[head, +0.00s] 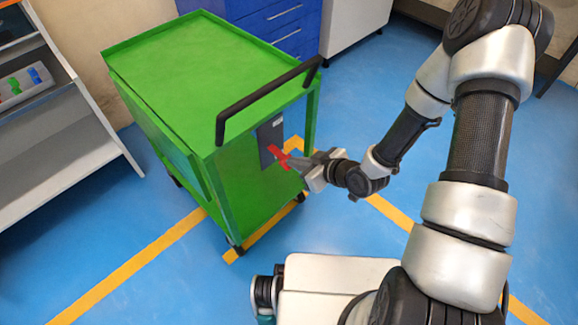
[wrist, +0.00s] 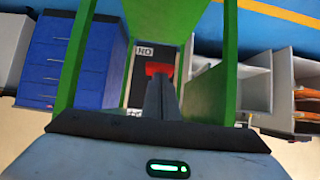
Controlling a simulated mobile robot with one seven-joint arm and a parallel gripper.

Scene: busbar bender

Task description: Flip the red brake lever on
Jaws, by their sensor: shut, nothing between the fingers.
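The red brake lever (head: 279,154) is on a dark plate (head: 268,133) on the end face of the green cart (head: 190,80), below its black handle. My gripper (head: 290,162) is shut and empty, with its fingertips at the lever; whether they touch it I cannot tell. In the wrist view the red lever (wrist: 159,68) shows just beyond the tips of my shut gripper (wrist: 160,80), which hide part of it. A label on the plate (wrist: 142,62) shows there too, with letters that look like "NO" or "ON".
The cart's black handle (head: 265,95) juts out above the plate, close to my gripper. A grey shelf (head: 50,130) stands at the left and blue drawers (head: 275,22) stand behind the cart. The blue floor (head: 110,230) with yellow lines is clear around the cart.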

